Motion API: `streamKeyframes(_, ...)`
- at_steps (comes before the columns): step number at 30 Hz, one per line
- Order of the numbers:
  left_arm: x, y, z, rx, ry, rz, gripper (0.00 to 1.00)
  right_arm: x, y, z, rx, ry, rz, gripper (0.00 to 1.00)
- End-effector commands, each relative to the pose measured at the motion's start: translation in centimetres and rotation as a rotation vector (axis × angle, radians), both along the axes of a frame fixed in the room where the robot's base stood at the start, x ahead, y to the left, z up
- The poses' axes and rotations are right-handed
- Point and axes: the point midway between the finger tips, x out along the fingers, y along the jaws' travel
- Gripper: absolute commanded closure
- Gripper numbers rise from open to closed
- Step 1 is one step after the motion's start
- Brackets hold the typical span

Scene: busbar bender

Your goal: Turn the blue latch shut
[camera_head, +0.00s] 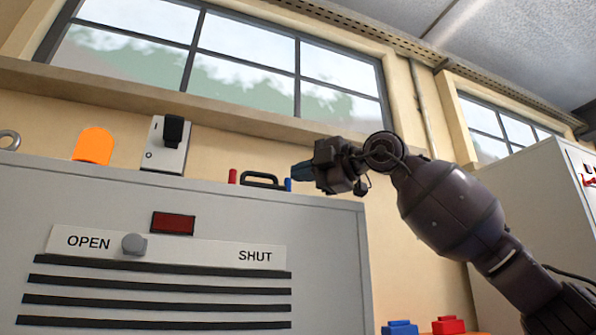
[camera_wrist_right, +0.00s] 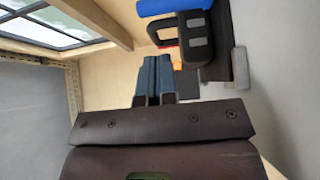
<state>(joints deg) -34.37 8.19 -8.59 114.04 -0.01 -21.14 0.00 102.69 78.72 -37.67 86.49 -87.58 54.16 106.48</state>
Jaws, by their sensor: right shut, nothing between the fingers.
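A small upright blue piece (camera_head: 288,184), which may be the blue latch, shows on top of the grey cabinet at the right end of a black handle. My right gripper (camera_head: 302,171) is just above and right of it, with its dark blue fingers pointing left. I cannot tell whether they touch it. In the right wrist view the fingers (camera_wrist_right: 153,78) are together and hold nothing. A blue bar (camera_wrist_right: 173,6) lies beyond them at the top, by a black block (camera_wrist_right: 196,38). My left gripper is not in view.
The cabinet (camera_head: 330,235) front has an OPEN/SHUT plate (camera_head: 200,250) with a grey knob (camera_head: 134,244) nearer OPEN. A red post (camera_head: 232,176), black handle (camera_head: 262,180), switch box (camera_head: 165,150) and orange lamp (camera_head: 93,145) line its top. Blue (camera_head: 400,328) and red (camera_head: 448,325) items sit low right.

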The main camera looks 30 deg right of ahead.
Motion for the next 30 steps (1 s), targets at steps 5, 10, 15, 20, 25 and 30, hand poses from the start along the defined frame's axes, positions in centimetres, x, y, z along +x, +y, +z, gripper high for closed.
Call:
streamKeyframes(5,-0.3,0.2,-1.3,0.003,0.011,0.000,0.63,-3.4,-1.9,-0.2,0.001,-0.001,-0.003,1.00)
streamKeyframes(10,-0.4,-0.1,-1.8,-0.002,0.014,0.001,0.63,-6.1,-3.3,-0.2,0.001,-0.001,-0.003,1.00)
streamKeyframes(15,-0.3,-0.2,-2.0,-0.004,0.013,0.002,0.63,-8.0,-4.1,-0.1,-0.001,0.000,-0.001,1.00)
streamKeyframes(20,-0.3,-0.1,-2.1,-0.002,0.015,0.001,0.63,-8.8,-4.5,0.0,0.000,-0.001,-0.001,1.00)
streamKeyframes(25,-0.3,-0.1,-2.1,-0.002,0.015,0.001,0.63,-8.9,-4.5,0.0,0.000,-0.001,0.000,1.00)
streamKeyframes(30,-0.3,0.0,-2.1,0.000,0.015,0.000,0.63,-8.9,-4.5,0.1,0.000,-0.001,0.000,1.00)
